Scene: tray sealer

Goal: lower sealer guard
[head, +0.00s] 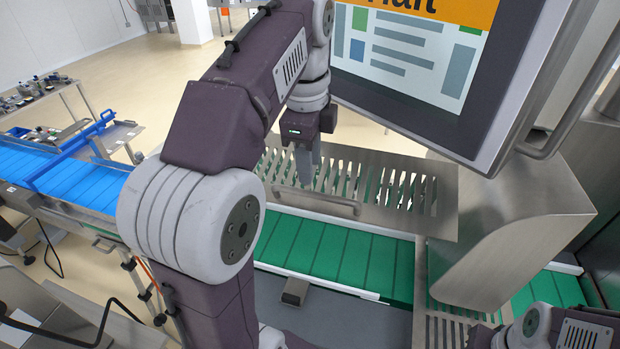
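The sealer guard (437,205) is a slotted grey metal panel beside the stainless housing, with green belt showing through its slots. It stands out over the far side of the green conveyor, and a bar handle (325,207) runs along its near edge. My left gripper (305,178) points down at the guard's left part, just behind the handle in the picture. Its fingers look close together, but I cannot tell whether they are open or touch the handle. Only links of my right arm show at the lower right corner; its gripper is out of view.
A screen (420,60) on a thick frame hangs above the guard. The sealer's steel housing (520,235) stands at right. A second slotted panel (450,328) lies on the near side of the green belt (335,249). A blue conveyor (75,185) is at left.

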